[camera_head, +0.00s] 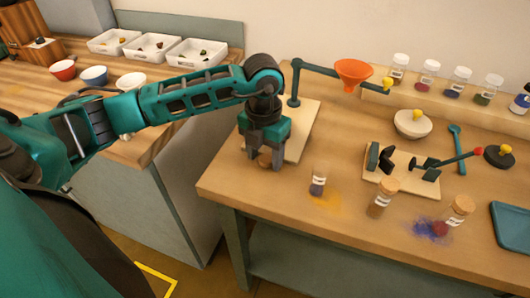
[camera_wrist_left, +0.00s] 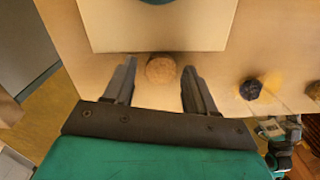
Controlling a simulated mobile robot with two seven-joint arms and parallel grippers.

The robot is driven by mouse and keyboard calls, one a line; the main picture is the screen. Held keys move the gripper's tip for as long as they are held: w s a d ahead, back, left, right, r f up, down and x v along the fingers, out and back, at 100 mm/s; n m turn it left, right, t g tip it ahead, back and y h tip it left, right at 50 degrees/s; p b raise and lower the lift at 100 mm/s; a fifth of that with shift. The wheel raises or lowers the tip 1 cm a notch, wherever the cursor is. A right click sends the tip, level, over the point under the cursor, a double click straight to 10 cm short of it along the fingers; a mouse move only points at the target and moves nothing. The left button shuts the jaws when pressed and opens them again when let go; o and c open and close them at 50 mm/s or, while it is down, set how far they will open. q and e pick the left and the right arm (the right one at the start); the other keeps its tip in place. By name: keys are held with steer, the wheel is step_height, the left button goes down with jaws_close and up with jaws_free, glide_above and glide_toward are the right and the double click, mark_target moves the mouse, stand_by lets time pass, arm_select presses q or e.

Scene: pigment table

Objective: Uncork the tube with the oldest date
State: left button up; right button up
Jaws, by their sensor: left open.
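My left gripper (camera_head: 264,166) is open, pointing down at the table's left front corner. A loose brown cork (camera_head: 264,159) is between its fingers; in the left wrist view the cork (camera_wrist_left: 162,69) sits between the fingertips with gaps on both sides. A tube with dark purple contents (camera_head: 318,182) stands to the right, showing no cork; its dark top (camera_wrist_left: 251,89) shows in the left wrist view. My right gripper is out of view.
A pale board (camera_head: 303,128) lies behind the gripper, under a stand holding an orange funnel (camera_head: 354,73). A clamp fixture on a board (camera_head: 407,189), a bowl (camera_head: 412,127) and a blue tray (camera_head: 514,229) are to the right. Several jars line the back shelf.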

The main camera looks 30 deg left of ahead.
mark_target(264, 159)
arm_select(q)
step_height(264, 159, up, 12)
stand_by(0.4)
steer(key=shift+r, duration=0.1)
